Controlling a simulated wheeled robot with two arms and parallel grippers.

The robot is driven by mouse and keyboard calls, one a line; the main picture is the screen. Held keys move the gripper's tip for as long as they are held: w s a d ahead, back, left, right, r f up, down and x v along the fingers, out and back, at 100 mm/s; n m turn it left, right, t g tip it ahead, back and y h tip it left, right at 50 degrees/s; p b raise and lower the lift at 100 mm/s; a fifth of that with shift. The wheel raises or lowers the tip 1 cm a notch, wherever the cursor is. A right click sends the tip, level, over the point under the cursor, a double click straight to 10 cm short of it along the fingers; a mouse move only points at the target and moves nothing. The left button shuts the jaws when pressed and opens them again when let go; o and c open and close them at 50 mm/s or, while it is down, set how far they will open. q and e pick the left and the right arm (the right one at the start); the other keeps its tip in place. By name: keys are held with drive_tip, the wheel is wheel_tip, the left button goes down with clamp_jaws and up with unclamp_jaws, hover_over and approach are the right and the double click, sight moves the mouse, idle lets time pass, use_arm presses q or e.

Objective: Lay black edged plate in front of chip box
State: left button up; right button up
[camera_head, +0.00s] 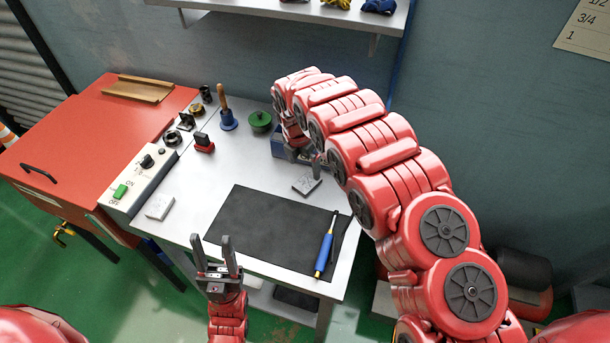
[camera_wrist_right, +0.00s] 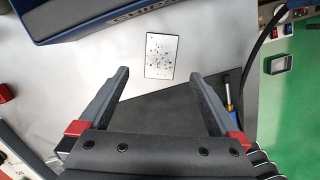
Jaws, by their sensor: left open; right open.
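The black edged plate (camera_wrist_right: 160,55), a pale speckled rectangle with a thin dark rim, lies flat on the cart top between the chip box and the dark mat; it also shows in the head view (camera_head: 306,183). The blue chip box (camera_wrist_right: 85,14) stands behind it, apart from the plate, and is mostly hidden by my right arm in the head view (camera_head: 279,149). My right gripper (camera_wrist_right: 160,75) is open and empty, its fingers pointing toward the plate. My left gripper (camera_head: 211,240) is open and empty at the cart's front edge.
A black mat (camera_head: 262,228) carries a blue-handled tool (camera_head: 326,246). Another pale plate (camera_head: 160,207) lies at the left by the switch box (camera_head: 141,176). The grey top between is clear.

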drive_tip(key=r+p, duration=0.2)
drive_tip(key=r, duration=0.1)
drive_tip(key=r+p, duration=0.1)
drive_tip(key=shift+s+a+r, duration=0.2)
drive_tip(key=shift+s+r, duration=0.15)
drive_tip(key=shift+f, duration=0.1)
